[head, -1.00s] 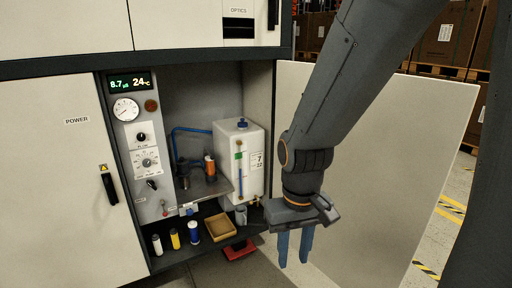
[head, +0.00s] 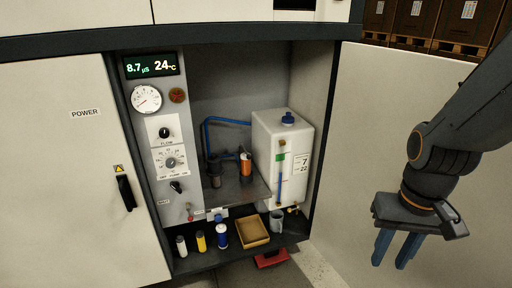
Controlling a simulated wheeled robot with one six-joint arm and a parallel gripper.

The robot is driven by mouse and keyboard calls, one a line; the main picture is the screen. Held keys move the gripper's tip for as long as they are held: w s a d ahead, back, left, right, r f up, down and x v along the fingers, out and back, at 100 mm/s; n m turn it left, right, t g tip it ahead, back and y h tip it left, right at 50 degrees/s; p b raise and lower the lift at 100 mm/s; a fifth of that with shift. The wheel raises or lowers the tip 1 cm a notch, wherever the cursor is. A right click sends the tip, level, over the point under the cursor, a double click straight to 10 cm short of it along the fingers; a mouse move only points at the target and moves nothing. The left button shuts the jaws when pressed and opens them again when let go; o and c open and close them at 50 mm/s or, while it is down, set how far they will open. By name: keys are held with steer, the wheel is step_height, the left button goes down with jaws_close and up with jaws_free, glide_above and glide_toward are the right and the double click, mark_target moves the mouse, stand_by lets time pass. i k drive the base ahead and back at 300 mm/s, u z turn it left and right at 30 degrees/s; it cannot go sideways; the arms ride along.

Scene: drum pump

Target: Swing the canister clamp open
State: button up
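A small canister with an orange body (head: 246,166) stands upright on the metal shelf inside the open cabinet, just left of the white tank. Dark fittings (head: 214,168) with blue tubing stand to its left. The clamp is too small and dark to make out clearly, so I cannot tell its state. My gripper (head: 389,267) hangs at the right, in front of the open cabinet door, pointing down. Its two blue fingers are apart with nothing between them. It is well to the right of the canister and touches nothing that I can see.
The white tank (head: 284,158) fills the right of the cabinet. The control panel (head: 168,150) is on the left. Below are several bottles (head: 201,241), a tan tray (head: 252,233), a grey mug (head: 277,221) and a red object (head: 271,259). The open door (head: 352,130) bounds the right side.

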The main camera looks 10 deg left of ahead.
mark_target(249, 156)
steer(key=u, duration=0.35)
steer(key=i, duration=0.95)
steer(key=u, duration=0.65)
